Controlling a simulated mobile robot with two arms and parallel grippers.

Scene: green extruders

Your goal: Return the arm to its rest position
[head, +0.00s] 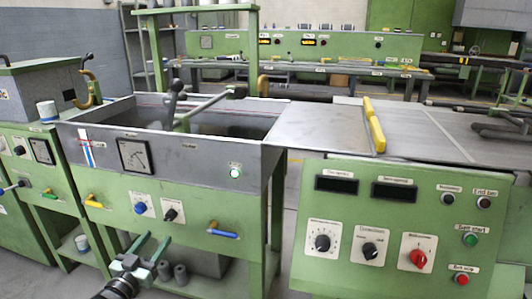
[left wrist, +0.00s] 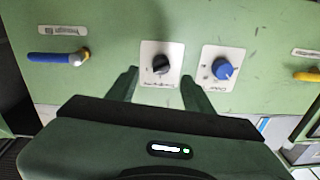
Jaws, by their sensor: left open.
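My left gripper (head: 154,242) is low at the left of the head view, in front of the green extruder's panel (head: 200,253). Its two fingers are apart, with nothing between them. In the left wrist view the open fingertips (left wrist: 160,78) frame a black knob (left wrist: 161,66) on its white plate. A blue knob (left wrist: 222,68) sits to the right of the black knob there. In the head view the blue knob (head: 140,208) and the black knob (head: 169,214) are above the gripper. I cannot tell the gap between the fingers and the panel. My right gripper is not in view.
A blue-handled lever (head: 222,234) and a yellow-handled lever (head: 93,202) stick out of the panel. A control box (head: 400,225) with knobs and buttons stands at right. Grey cylinders (head: 174,273) stand on the lower shelf behind my gripper.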

